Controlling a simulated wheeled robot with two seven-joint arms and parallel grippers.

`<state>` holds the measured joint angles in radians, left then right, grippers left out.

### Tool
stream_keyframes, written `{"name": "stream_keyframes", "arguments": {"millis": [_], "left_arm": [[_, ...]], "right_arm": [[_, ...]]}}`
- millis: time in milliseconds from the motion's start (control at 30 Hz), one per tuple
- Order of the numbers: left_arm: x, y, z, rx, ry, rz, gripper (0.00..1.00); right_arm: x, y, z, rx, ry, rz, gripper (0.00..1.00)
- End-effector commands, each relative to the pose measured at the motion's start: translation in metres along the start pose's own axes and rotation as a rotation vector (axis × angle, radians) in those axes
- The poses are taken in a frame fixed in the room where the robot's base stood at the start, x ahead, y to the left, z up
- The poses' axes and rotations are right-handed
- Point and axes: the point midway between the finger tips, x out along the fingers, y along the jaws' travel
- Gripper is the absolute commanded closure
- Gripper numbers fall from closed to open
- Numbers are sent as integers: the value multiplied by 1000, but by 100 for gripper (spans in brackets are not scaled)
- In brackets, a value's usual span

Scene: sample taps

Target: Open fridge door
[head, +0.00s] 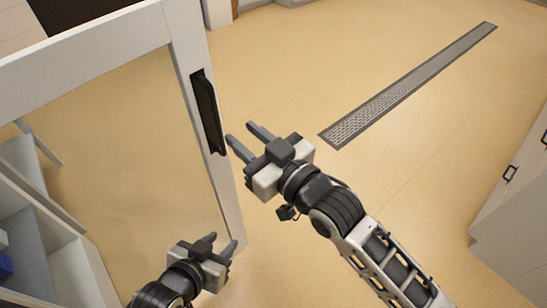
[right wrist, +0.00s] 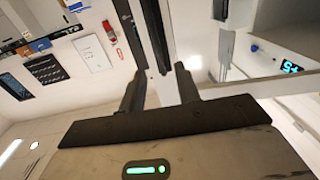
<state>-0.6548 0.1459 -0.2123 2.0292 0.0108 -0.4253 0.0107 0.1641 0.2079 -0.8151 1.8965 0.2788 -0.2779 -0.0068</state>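The fridge door (head: 88,62) has a white frame and a clear pane, and stands swung out at the left of the head view. Floor shows through its pane. Its dark upright handle (head: 208,112) is near the frame's free edge. My right gripper (head: 240,138) is open and empty, just right of the handle's lower end. In the right wrist view, the handle (right wrist: 153,28) shows ahead of the parted fingers (right wrist: 160,82). My left gripper (head: 222,243) is low by the door's bottom corner, its fingers apart with nothing seen between them.
White shelves (head: 33,250) of the fridge show at lower left, with a blue item (head: 5,266) on one. A metal floor drain (head: 410,82) crosses the tan floor. A white cabinet (head: 512,205) stands at right. Open floor (head: 420,165) lies between.

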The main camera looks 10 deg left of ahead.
Motion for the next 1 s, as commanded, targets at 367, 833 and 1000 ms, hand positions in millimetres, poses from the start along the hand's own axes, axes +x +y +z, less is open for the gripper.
{"name": "stream_keyframes", "arguments": {"millis": [367,833,1000], "left_arm": [[2,1,2,-1,1,4,64],[0,3,8,-2,-11,7,64],[0,3,7,-2,-9,7,64]], "right_arm": [[-66,-1,1,1,-1,-2,67],[-71,-1,0,1,0,-2,67],[-71,-1,0,3,-1,0,67]]}}
